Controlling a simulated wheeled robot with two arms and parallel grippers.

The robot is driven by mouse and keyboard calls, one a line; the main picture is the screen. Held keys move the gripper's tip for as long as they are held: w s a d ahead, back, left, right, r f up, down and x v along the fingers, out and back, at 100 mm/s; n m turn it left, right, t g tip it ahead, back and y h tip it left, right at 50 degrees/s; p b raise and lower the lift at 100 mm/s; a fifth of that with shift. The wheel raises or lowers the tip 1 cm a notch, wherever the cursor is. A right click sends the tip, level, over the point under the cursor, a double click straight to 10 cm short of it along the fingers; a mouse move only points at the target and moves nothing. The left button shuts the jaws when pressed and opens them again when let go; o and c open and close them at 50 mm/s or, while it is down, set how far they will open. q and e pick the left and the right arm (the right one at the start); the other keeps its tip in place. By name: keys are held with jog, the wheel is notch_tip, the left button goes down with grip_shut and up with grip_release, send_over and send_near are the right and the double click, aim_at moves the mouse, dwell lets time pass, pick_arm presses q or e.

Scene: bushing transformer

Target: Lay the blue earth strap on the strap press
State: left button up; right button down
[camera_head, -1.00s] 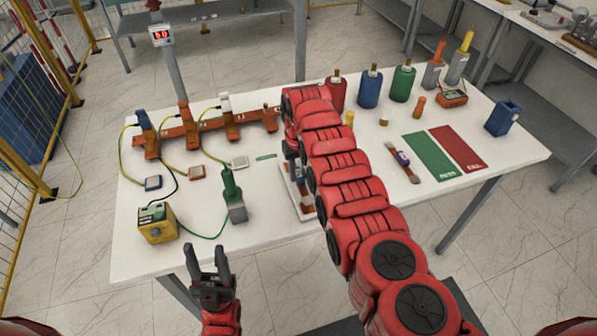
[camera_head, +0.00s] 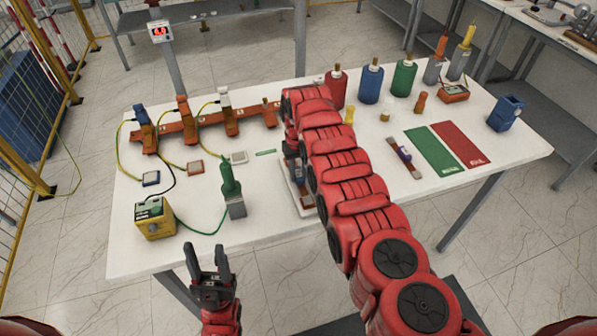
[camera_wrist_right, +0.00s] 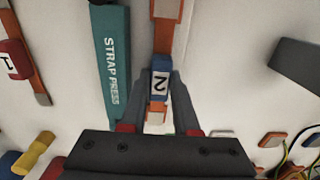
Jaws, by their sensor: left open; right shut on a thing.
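The blue earth strap (camera_wrist_right: 159,86) is a copper-coloured strip with a blue block marked 2. My right gripper (camera_wrist_right: 159,112) is shut on it at the blue block, in the right wrist view. The strap press has a teal bar (camera_wrist_right: 115,62) lettered STRAP PRESS, beside the strap and roughly parallel to it. In the head view the pale press base (camera_head: 301,200) shows beside my right arm, which hides most of the press and the right gripper. I cannot tell whether the strap touches the press. My left gripper (camera_head: 207,252) is open and empty before the table's front edge.
Another strap (camera_head: 405,160), whose block marked 1 (camera_wrist_right: 14,60) looks red in the right wrist view, lies right of my arm. Green (camera_head: 433,150) and red (camera_head: 460,146) mats lie beyond. A green-handled tool (camera_head: 231,185) and yellow box (camera_head: 154,218) stand at left.

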jog(key=shift+f, duration=0.15)
dwell(0.5)
jog(key=c, duration=0.6)
grip_release()
